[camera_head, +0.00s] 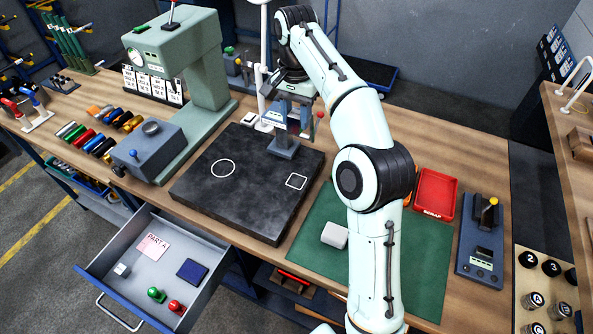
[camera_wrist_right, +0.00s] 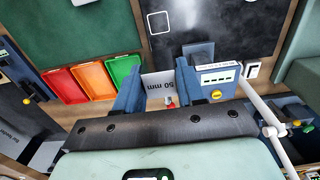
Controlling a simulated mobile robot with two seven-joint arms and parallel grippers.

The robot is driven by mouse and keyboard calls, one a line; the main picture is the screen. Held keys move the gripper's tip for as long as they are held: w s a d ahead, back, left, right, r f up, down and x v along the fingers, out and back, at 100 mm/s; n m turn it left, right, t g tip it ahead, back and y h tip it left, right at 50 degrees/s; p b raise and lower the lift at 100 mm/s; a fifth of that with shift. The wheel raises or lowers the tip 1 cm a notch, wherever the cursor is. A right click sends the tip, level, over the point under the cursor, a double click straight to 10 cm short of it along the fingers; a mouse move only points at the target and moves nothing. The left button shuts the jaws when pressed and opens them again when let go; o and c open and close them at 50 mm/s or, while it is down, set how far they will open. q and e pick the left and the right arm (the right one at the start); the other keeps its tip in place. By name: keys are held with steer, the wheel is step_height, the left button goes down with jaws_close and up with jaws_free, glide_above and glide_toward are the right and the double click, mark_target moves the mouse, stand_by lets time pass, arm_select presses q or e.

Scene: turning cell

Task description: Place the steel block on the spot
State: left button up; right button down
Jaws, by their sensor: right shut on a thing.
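My right gripper (camera_head: 291,112) is above the back right part of the black plate (camera_head: 240,207). In the right wrist view its two blue fingers (camera_wrist_right: 158,92) are shut on a light grey block marked "50 mm" (camera_wrist_right: 159,86); in the head view the block is mostly hidden. The plate carries a white circle outline (camera_head: 223,168) and a white square outline (camera_head: 296,181). The square also shows in the right wrist view (camera_wrist_right: 158,22), ahead of the gripper. Which outline is the spot I cannot tell. My left gripper is out of view.
A blue-grey stand (camera_head: 284,147) is on the plate, close below the gripper. A green press (camera_head: 190,75) stands left of the plate. A pale block (camera_head: 334,235) lies on the green mat (camera_head: 312,262). A red scrap tray (camera_head: 435,194) is at right. An open drawer (camera_head: 150,265) juts out front left.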

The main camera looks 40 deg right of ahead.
step_height(320, 180, down, 19)
steer(key=shift+s+b, duration=0.15)
steer(key=shift+b, duration=0.85)
steer(key=shift+s+f, duration=0.1)
steer(key=shift+f, duration=0.05)
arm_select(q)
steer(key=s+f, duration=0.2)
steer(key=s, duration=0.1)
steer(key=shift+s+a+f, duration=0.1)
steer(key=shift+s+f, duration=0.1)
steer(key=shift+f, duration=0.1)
arm_select(e)
steer(key=shift+a, duration=0.1)
steer(key=shift+f, duration=0.1)
steer(key=c, duration=0.7)
jaws_free()
steer(key=shift+f, duration=0.1)
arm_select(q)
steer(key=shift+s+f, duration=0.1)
